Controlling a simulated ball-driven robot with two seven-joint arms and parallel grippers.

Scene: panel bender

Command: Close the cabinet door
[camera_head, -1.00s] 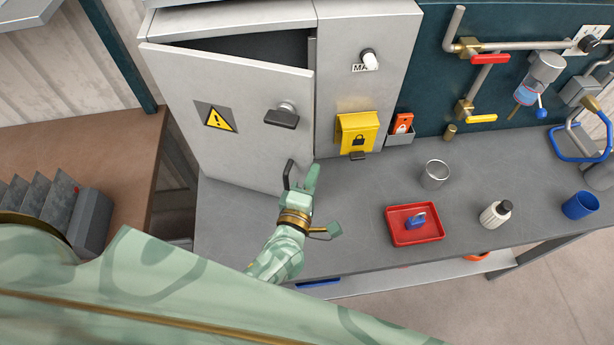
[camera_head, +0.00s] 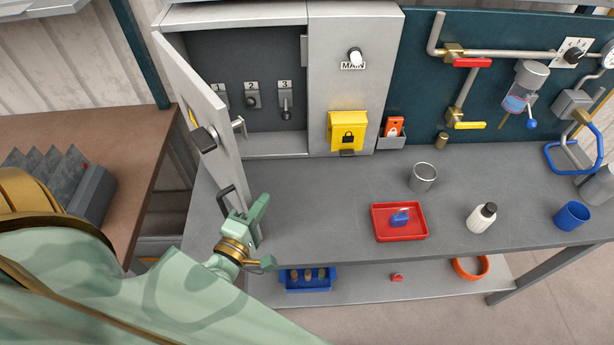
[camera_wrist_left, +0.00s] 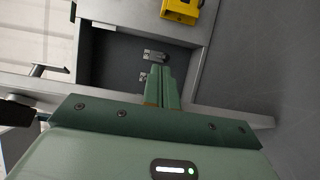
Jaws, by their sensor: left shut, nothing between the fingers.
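The grey cabinet door (camera_head: 225,150) stands wide open in the head view, swung out to the left and seen nearly edge-on. Its dark outer handle (camera_head: 204,138) and inner latch (camera_head: 239,127) show. The cabinet (camera_head: 275,143) is open, with numbered switches on its back wall. My left gripper (camera_head: 259,207) is shut and empty at the lower front end of the door. In the left wrist view its fingers (camera_wrist_left: 161,88) lie together across the door's edge (camera_wrist_left: 235,116); I cannot tell whether they touch it. My right gripper is not in view.
A yellow lock box (camera_head: 347,130) hangs on the cabinet's fixed front. A red tray (camera_head: 420,235) with a blue padlock, a metal cup (camera_head: 423,177), a white bottle (camera_head: 481,218) and a blue cup (camera_head: 571,216) stand on the bench. The bench before the cabinet is clear.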

